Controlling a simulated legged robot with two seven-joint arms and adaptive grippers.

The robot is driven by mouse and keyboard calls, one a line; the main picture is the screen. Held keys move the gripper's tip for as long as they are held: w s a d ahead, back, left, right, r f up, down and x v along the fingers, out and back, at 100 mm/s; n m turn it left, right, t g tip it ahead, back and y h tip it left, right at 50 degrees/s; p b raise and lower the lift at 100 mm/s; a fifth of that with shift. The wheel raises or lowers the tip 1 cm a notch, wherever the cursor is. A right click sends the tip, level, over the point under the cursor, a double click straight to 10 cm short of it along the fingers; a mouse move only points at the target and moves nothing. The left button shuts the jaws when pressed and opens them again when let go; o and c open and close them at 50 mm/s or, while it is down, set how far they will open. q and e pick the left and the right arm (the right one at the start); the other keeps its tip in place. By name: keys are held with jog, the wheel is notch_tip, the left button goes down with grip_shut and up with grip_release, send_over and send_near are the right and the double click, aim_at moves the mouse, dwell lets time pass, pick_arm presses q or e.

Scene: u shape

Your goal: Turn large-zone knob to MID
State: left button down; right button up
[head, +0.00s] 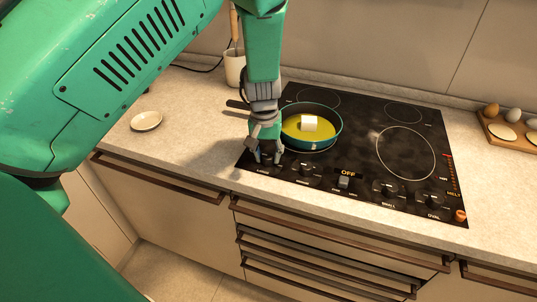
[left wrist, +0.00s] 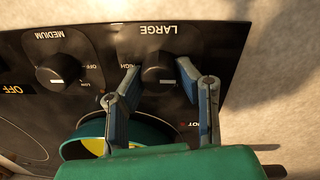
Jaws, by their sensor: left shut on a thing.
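The large-zone knob (left wrist: 157,72) is black and round with a white mark, beside the upside-down word LARGE in the left wrist view. A HIGH label shows to its left; no MID label is legible. My left gripper (left wrist: 168,88) has its two fingers on either side of this knob and is shut on it. In the head view, my left gripper (head: 267,157) points down at the cooktop's front left corner, and its fingers mostly hide the knob. The black cooktop (head: 375,120) carries the knobs. My right gripper is out of view.
A teal pan (head: 322,148) with yellow liquid and a pale block sits close behind the gripper. The medium knob (left wrist: 60,72) is nearby, and an OFF sign (head: 348,173) is farther right. A board with eggs (head: 514,115) and a small dish (head: 146,121) are on the counter.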

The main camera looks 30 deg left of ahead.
pick_arm(q)
jog(key=m+p, duration=0.1)
jog(key=m, duration=0.2)
jog(key=shift+r, duration=0.1)
jog(key=m+p, duration=0.1)
jog(key=m, duration=0.2)
jog(key=shift+m+p, duration=0.35)
jog(key=shift+m, duration=0.05)
jog(key=m+p, duration=0.1)
jog(key=m, duration=0.2)
jog(key=shift+w+d+m, duration=0.1)
jog(key=shift+m, duration=0.2)
jog(key=m+p, duration=0.1)
jog(key=m, duration=0.2)
jog(key=shift+m+g, duration=0.3)
jog(key=shift+m, duration=0.1)
jog(key=m+p, duration=0.1)
jog(key=m, duration=0.4)
jog(key=shift+d, duration=0.1)
jog(key=shift+m+y+p, duration=0.4)
jog(key=shift+m+p, duration=0.1)
jog(key=shift+m, duration=1.7)
jog(key=shift+r, duration=0.1)
